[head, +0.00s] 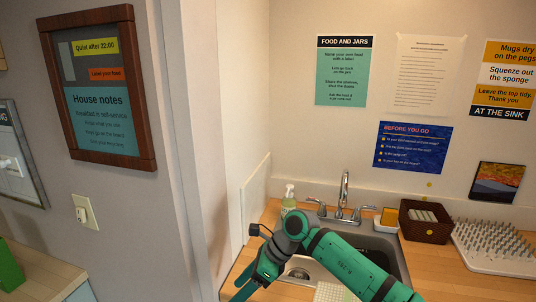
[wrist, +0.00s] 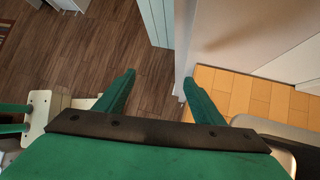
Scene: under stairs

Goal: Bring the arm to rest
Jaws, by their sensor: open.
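My arm is green and grey and reaches in from the lower right of the head view, over the sink (head: 300,268). Its elbow-like grey joint is near the soap bottle (head: 288,199), and my gripper (head: 243,292) hangs down and to the left at the counter's left end. In the wrist view my gripper (wrist: 158,86) shows two green fingers spread apart with nothing between them. The brown plank floor (wrist: 150,62) and a pale wall edge lie beyond the fingers. The right finger looks close to the wall edge; I cannot tell whether they touch.
The wooden counter (head: 433,258) holds a tap (head: 344,192), a dark basket (head: 425,222) and a spiked white drying rack (head: 495,245). A wall with a light switch (head: 86,210) stands left of the arm. Another counter (head: 35,272) is at lower left.

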